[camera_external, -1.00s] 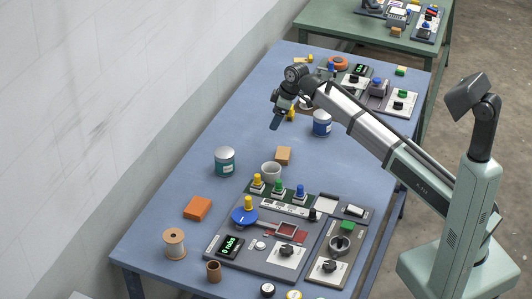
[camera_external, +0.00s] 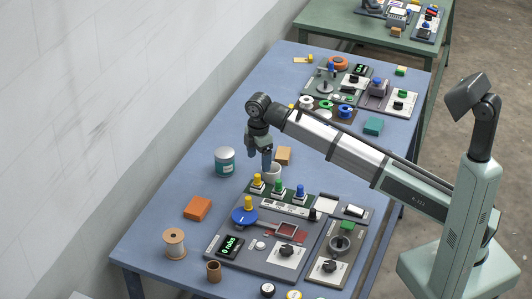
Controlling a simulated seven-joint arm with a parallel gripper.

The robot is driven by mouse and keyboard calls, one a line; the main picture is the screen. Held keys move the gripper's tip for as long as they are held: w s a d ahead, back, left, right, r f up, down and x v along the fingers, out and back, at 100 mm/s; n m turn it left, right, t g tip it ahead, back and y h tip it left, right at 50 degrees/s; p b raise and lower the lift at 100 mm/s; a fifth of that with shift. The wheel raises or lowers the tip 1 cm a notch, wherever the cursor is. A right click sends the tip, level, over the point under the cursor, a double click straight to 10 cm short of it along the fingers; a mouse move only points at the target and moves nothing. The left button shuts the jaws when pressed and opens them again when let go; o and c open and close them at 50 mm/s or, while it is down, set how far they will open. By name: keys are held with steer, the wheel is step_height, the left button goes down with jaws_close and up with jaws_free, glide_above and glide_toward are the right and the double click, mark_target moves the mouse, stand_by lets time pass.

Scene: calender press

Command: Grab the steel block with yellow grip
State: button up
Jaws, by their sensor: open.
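The steel block with yellow grip (camera_external: 257,184) stands at the left end of a row of three on the press board. Beside it are a block with a green grip (camera_external: 278,189) and one with a blue grip (camera_external: 300,192). Another yellow knob (camera_external: 248,203) stands on the blue disc in front. My gripper (camera_external: 259,162) points down, open and empty, a little behind and above the yellow-grip block, apart from it. Its fingers partly cover a light cup (camera_external: 274,173).
A teal-labelled can (camera_external: 224,161) stands left of my gripper and a tan block (camera_external: 284,155) right of it.

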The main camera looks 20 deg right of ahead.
mark_target(258, 175)
steer(key=shift+w+a+f, duration=0.1)
steer(key=shift+f, duration=2.5)
steer(key=shift+w+a+f, duration=0.1)
steer(key=shift+f, duration=2.45)
steer(key=shift+c, duration=0.3)
steer(key=c, duration=1)
steer(key=shift+r, duration=0.1)
